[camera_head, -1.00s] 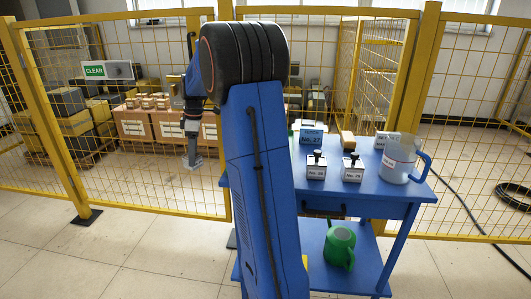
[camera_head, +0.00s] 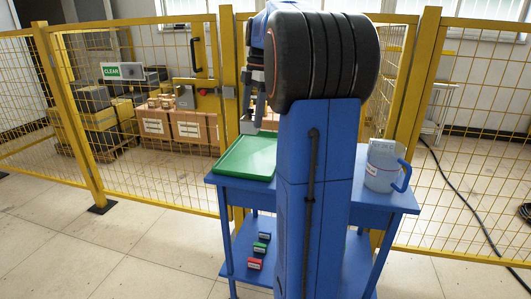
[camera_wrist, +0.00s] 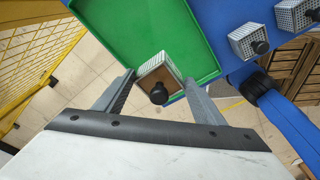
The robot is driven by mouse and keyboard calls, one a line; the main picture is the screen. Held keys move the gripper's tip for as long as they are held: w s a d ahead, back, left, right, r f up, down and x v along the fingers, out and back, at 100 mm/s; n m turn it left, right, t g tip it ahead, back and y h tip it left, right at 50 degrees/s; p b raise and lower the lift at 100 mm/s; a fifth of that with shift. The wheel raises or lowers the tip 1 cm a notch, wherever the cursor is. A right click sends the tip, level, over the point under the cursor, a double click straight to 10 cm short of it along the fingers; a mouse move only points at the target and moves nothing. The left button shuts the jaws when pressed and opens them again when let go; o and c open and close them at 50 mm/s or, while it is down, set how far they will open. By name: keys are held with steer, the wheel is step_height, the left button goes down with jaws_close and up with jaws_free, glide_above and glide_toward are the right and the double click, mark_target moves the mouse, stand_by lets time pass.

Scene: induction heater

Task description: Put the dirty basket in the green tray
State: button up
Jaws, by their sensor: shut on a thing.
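The green tray (camera_head: 262,176) lies on the left part of the blue table and is empty where I see it. It fills the upper middle of the wrist view (camera_wrist: 200,45). My gripper (camera_wrist: 158,80) is shut on a small basket (camera_wrist: 148,66) with pale mesh sides, a brown top and a black knob. The basket overlaps the tray's near edge in the wrist view. In the head view my gripper (camera_head: 254,100) hangs above the tray's far side; the held basket is not clear there. Two more mesh baskets (camera_wrist: 241,38) (camera_wrist: 290,14) stand right of the tray.
A pale jug (camera_head: 382,168) with a blue handle stands at the table's right end. Small coloured blocks (camera_head: 255,264) lie on the lower shelf. A yellow mesh fence (camera_head: 150,190) runs behind the table. My arm hides the table's middle in the head view.

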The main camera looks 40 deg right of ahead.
step_height(320, 180, down, 10)
steer(key=shift+r, duration=0.15)
stand_by(0.4)
steer(key=o, duration=1.2)
steer(key=r, duration=0.4)
steer(key=d+r, duration=0.1)
steer(key=r, duration=0.7)
steer(key=shift+s+d, duration=0.25)
steer(key=shift+d, duration=0.15)
